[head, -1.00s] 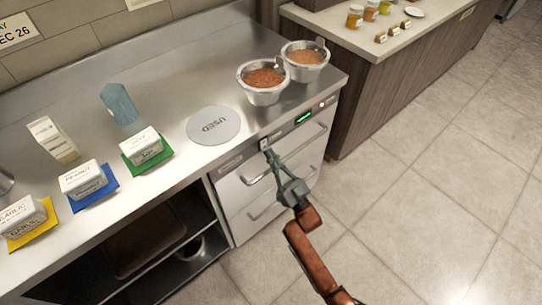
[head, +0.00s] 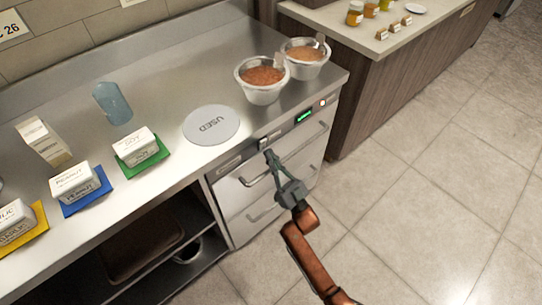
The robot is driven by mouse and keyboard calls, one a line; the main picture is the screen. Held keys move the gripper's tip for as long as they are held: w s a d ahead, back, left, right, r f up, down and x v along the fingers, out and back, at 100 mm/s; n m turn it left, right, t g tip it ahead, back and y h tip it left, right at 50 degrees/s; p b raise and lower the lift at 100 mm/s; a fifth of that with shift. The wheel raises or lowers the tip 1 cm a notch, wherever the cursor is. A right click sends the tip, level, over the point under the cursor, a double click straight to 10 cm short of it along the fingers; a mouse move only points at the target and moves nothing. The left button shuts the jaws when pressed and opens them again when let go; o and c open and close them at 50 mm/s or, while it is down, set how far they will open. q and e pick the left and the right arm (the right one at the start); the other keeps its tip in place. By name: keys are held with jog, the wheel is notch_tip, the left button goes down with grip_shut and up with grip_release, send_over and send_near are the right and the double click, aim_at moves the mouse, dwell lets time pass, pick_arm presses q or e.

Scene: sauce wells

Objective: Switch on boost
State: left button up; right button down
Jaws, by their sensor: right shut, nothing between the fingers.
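The drawer unit's front panel (head: 284,131) runs along the counter's front edge. It has a small pale switch (head: 263,143), a lit green display (head: 304,117) and a round button with a red centre (head: 322,103). I cannot read a boost label or tell the switch's position. My right gripper (head: 269,154) is shut and empty, with its fingertips just below and in front of the small switch. I cannot tell whether they touch the panel. My left gripper is not in view.
Two pots of sauce (head: 262,81) (head: 304,58) stand at the counter's right end, beside a round "USED" mat (head: 211,125). Several labelled tubs, including soy (head: 134,146), sit on coloured mats at left. A drawer handle (head: 255,181) protrudes below the panel.

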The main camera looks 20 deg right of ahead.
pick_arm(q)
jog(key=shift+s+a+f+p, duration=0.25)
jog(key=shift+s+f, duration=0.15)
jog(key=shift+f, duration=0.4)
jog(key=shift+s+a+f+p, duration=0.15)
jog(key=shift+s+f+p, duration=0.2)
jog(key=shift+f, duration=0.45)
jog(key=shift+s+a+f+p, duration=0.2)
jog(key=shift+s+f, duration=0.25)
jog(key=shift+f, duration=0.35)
pick_arm(e)
jog(key=v, duration=1.2)
jog(key=shift+s, duration=0.2)
jog(key=shift+d, duration=0.1)
